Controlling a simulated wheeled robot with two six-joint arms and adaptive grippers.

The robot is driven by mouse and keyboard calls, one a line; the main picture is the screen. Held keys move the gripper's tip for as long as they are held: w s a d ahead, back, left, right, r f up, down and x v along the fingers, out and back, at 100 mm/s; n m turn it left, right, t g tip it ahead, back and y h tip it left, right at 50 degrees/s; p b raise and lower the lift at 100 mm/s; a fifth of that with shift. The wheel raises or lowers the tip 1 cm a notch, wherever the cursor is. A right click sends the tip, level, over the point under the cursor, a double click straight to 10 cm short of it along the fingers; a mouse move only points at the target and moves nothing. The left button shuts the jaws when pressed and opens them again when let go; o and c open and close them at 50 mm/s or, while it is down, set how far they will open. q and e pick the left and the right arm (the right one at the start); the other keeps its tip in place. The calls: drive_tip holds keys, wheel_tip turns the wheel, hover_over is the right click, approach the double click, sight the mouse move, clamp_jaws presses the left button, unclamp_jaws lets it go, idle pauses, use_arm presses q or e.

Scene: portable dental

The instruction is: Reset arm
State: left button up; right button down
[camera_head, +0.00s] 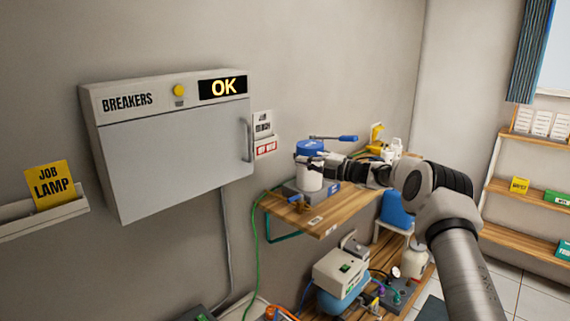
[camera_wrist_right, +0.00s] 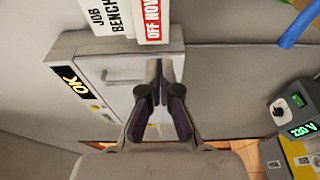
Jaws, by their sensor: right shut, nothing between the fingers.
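My right arm comes in from the right in the head view. Its gripper (camera_head: 305,159) points left, in front of a white canister with a blue top (camera_head: 310,178). In the wrist view the right gripper's dark fingers (camera_wrist_right: 159,66) are together and empty. Behind them is the grey breaker box (camera_wrist_right: 125,68), its door shut. In the head view the breaker box (camera_head: 175,150) hangs on the wall with a lit "OK" display (camera_head: 223,87) and a yellow button (camera_head: 180,90). My left gripper is not in view.
Wall signs (camera_head: 264,135) hang right of the breaker box. A wooden wall shelf (camera_head: 325,216) is below my right gripper. A yellow "JOB LAMP" card (camera_head: 52,184) stands in a wall holder at left. A blue tank (camera_head: 342,300) with a grey box sits below.

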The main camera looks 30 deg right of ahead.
drive_tip(key=w+a+f+g+y, duration=0.1)
drive_tip(key=a+f+g+y, duration=0.15)
drive_tip(key=a+f, duration=1.3)
drive_tip(key=s+a+f+m+g+h, duration=0.1)
drive_tip(key=s+a+f+m+g, duration=0.1)
drive_tip(key=s+a+f+m, duration=0.4)
drive_tip(key=s+a+f+m+g+h, duration=0.1)
drive_tip(key=s+a+f, duration=0.1)
drive_tip(key=a+f, duration=0.75)
drive_tip(key=s+a+f+m+g+h, duration=0.2)
drive_tip(key=s+a+f+m, duration=0.15)
drive_tip(key=s+f, duration=0.4)
drive_tip(key=s+a+f+m+g+h, duration=0.2)
drive_tip(key=s+f+m, duration=0.2)
drive_tip(key=s, duration=0.7)
drive_tip(key=s+d+m+g+h, duration=0.2)
drive_tip(key=s+d+m+g, duration=0.1)
drive_tip(key=s, duration=0.9)
drive_tip(key=s+d+m+g+h, duration=0.3)
drive_tip(key=s+m, duration=0.3)
drive_tip(key=s, duration=0.6)
drive_tip(key=shift+s+f, duration=0.2)
drive_tip(key=shift+f, duration=0.1)
